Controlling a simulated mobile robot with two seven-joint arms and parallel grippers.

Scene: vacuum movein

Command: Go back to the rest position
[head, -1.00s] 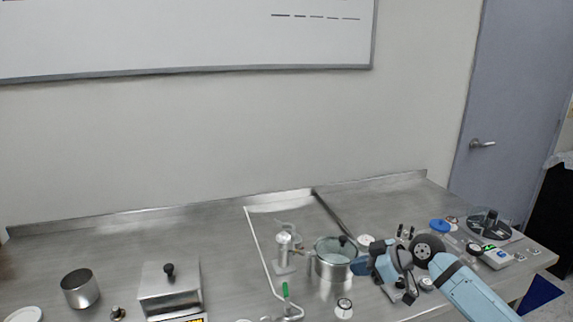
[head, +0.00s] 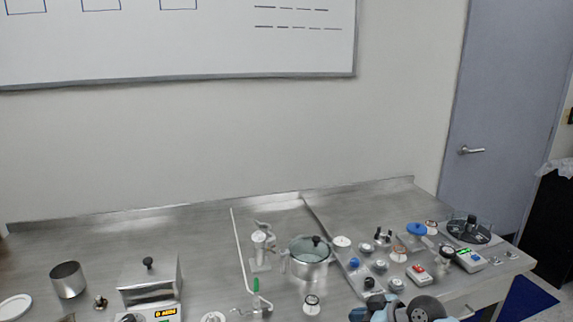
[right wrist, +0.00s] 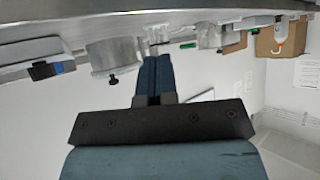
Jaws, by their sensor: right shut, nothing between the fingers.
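My right gripper (right wrist: 152,62) shows in the right wrist view with its two dark blue fingers together and nothing between them. In the head view, part of my right arm (head: 405,309) shows at the bottom edge, in front of the steel table. The table's equipment appears upside down along the top of the right wrist view, beyond the fingertips. My left gripper is in neither current view.
The steel table (head: 190,222) holds a glass-lidded pot (head: 308,262), a lidded metal box unit (head: 150,283), a metal cup (head: 68,280) and several small devices at the right. A grey door (head: 505,110) stands behind the right end. The table's back left is clear.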

